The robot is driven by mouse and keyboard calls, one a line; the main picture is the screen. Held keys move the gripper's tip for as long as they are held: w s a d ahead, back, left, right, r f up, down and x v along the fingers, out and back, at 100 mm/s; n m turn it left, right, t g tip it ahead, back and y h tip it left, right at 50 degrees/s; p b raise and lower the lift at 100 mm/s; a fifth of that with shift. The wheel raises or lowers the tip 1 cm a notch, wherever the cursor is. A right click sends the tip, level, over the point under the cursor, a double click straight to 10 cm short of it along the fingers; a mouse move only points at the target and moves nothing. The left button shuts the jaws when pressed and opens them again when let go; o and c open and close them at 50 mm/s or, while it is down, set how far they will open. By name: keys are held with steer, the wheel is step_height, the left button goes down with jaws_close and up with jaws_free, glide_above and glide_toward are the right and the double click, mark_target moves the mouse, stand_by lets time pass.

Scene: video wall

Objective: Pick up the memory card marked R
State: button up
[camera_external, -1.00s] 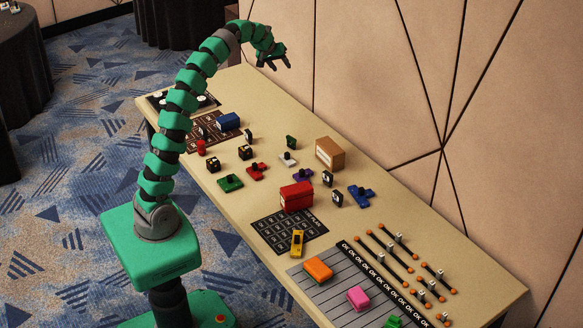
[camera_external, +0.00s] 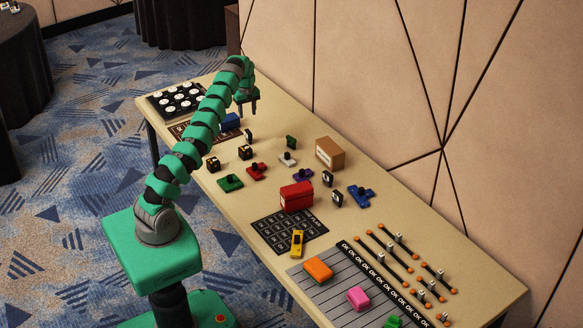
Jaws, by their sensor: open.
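Several small dark upright pieces with pale faces stand on the table: one at the back (camera_external: 249,136), one right of the red box (camera_external: 327,178) and one just in front of that (camera_external: 337,198). They may be memory cards, but their marks are too small to read, so I cannot tell which bears an R. My gripper (camera_external: 247,108) points down over the far part of the table, above and close to the back piece in the picture. It is open with nothing visible in it. Its height above the table is hard to judge.
A blue box (camera_external: 230,122) stands beside the gripper, partly behind my arm. A red box (camera_external: 296,196), a brown box (camera_external: 330,153) and several coloured pieces stand mid-table. A black tray with white discs (camera_external: 178,98) is at the far left. A wall runs along the back.

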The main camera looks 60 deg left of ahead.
mark_target(249, 137)
step_height(249, 137, down, 9)
steer(key=shift+r+b, duration=0.1)
steer(key=shift+b, duration=0.3)
steer(key=shift+s+d+f+b, duration=0.1)
steer(key=shift+f+b, duration=0.1)
steer(key=shift+f, duration=1.15)
steer(key=shift+d+f+b, duration=0.1)
steer(key=shift+f+b, duration=0.05)
steer(key=shift+f, duration=1.15)
jaws_close()
